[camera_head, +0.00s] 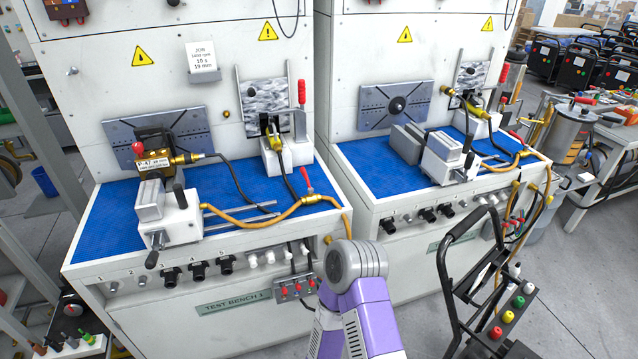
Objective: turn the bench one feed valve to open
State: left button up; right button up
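Test bench 1 (232,305) is the left bench, with a blue mat (105,222) on its top. Its feed valve (312,199) is a brass body in the yellow hose line near the bench's front right corner. The valve's red lever (307,179) points up and slightly left, across the line of the hose rather than along it. Neither gripper is in view. A purple and grey arm link of mine rises from the bottom edge in front of this bench, below and right of the valve; its gripper end does not show.
A white vise (165,222) and a brass-fitted unit labelled P-47 (153,158) sit on bench 1. A red-handled clamp (301,92) stands behind the valve. Test bench 2 (439,243) is on the right, with its own red-lever valve (517,138). A black cart (455,290) stands at lower right.

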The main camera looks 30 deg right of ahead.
aim_at(310, 190)
jog(key=u, duration=0.05)
jog(key=k, duration=0.65)
jog(key=z, duration=0.95)
jog(key=i, duration=0.95)
jog(key=z, duration=0.2)
